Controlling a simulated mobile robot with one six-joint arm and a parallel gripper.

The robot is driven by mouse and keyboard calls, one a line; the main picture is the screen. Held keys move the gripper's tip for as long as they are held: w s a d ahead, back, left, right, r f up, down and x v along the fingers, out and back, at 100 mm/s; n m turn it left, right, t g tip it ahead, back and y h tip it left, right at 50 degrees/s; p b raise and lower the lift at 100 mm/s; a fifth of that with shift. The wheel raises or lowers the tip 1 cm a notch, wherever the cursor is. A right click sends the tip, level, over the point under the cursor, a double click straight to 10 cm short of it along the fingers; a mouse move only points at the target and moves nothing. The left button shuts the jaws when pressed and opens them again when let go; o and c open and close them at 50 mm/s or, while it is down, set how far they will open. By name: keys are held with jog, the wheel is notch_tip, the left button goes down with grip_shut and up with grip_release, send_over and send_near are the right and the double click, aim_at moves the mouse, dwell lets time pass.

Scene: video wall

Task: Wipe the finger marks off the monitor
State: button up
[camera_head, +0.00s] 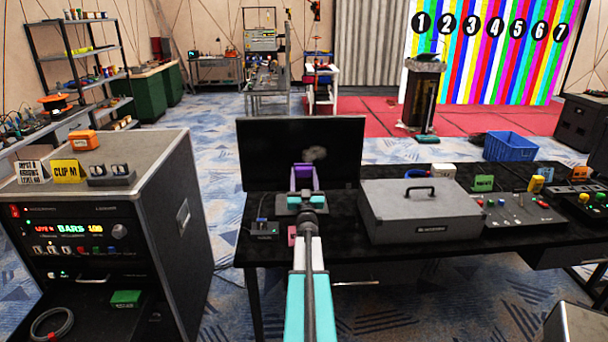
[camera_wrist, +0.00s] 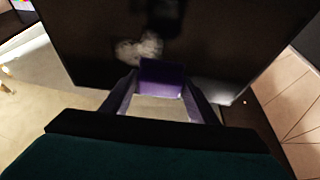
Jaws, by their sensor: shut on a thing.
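The monitor (camera_head: 265,140) is a black screen standing at the left end of the black table. Whitish finger marks (camera_head: 315,153) show right of the middle of its screen. In the wrist view the marks (camera_wrist: 140,48) are a pale smudge just above and left of the purple cloth (camera_wrist: 161,76). My gripper (camera_head: 304,182) is shut on the purple cloth (camera_head: 302,171) and holds it in front of the screen, below and left of the marks. I cannot tell whether the cloth touches the screen.
A grey case (camera_head: 415,215) with a handle stands on the table (camera_head: 345,250) right of my arm. A small black box (camera_head: 264,228) lies left of my arm. A rack cabinet (camera_head: 150,165) stands at the left.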

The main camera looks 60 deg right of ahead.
aim_at(303, 167)
jog(key=shift+d, duration=0.15)
dwell(0.3)
jog(key=shift+w+d+p, duration=0.8)
jog(key=shift+w+d, duration=0.05)
jog(key=shift+d, duration=0.3)
jog(key=shift+w+d+p, duration=0.75)
jog(key=shift+w+d, duration=0.1)
jog(key=shift+d, duration=0.25)
jog(key=shift+w+d+b, duration=0.55)
jog(key=shift+w+d, duration=0.05)
jog(key=shift+d, duration=0.25)
jog(key=shift+s+d+b, duration=0.45)
jog(key=shift+s+b, duration=0.1)
jog(key=shift+s, duration=0.15)
jog(key=shift+s+d+b, duration=0.4)
jog(key=shift+s+b, duration=0.15)
jog(key=shift+s, duration=0.15)
jog(key=shift+s+d, duration=0.1)
jog(key=shift+s+d+b, duration=0.85)
jog(key=shift+s+d, duration=0.25)
jog(key=shift+s, duration=0.25)
